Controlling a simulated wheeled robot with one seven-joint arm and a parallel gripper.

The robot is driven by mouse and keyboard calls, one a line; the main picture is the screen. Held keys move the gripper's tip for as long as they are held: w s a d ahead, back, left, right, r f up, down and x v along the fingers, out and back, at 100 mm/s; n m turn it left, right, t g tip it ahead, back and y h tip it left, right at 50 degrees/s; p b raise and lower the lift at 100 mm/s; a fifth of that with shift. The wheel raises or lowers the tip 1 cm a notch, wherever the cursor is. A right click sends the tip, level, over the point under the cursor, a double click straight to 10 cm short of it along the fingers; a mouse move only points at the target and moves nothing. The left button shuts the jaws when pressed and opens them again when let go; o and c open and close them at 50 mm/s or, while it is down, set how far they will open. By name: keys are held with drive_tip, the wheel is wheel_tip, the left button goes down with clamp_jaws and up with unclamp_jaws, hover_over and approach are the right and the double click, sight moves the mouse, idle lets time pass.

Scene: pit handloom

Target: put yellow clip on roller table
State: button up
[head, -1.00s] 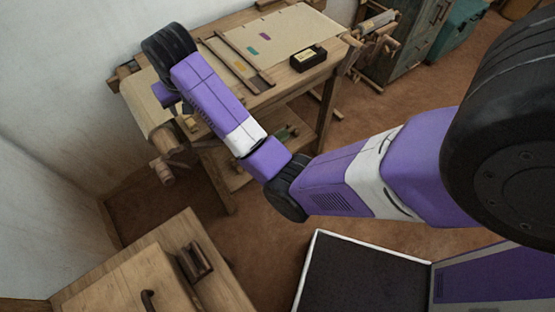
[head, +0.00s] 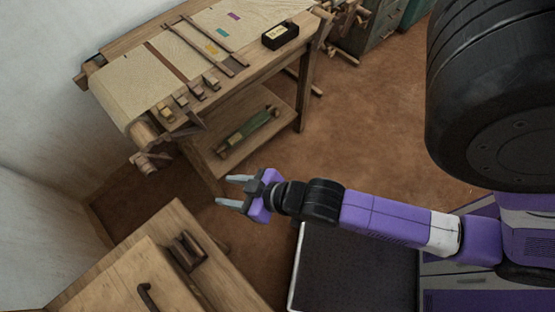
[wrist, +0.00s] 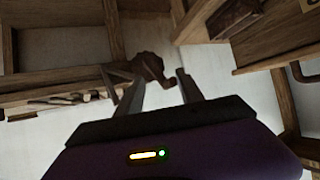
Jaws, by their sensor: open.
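My gripper (head: 231,190) is open and empty, held out over the floor between the loom and the wooden cabinet at lower left. Its fingers also show in the wrist view (wrist: 159,84), with nothing between them. A small yellowish block (head: 168,114), perhaps the yellow clip, is at the loom's near left edge, beyond my gripper; it is too small to be sure. The wooden loom table (head: 287,72) carries pale cloth that bends over a roller (head: 144,131) at its left end. I cannot tell whether this is the roller table.
Several small wooden blocks (head: 196,90) sit along the loom's edge. A green-wrapped piece (head: 250,132) lies on the lower shelf. The wooden cabinet (head: 130,275) is at lower left. Bare floor (head: 350,130) lies right.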

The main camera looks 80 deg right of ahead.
drive_tip(key=s+a+r+n+t+y, duration=0.1)
drive_tip(key=s+a+r+t, duration=0.2)
drive_tip(key=s+r, duration=0.9)
drive_tip(key=shift+a+r+n+b, duration=0.3)
drive_tip(key=shift+r+n, duration=0.1)
drive_tip(key=shift+r, duration=0.25)
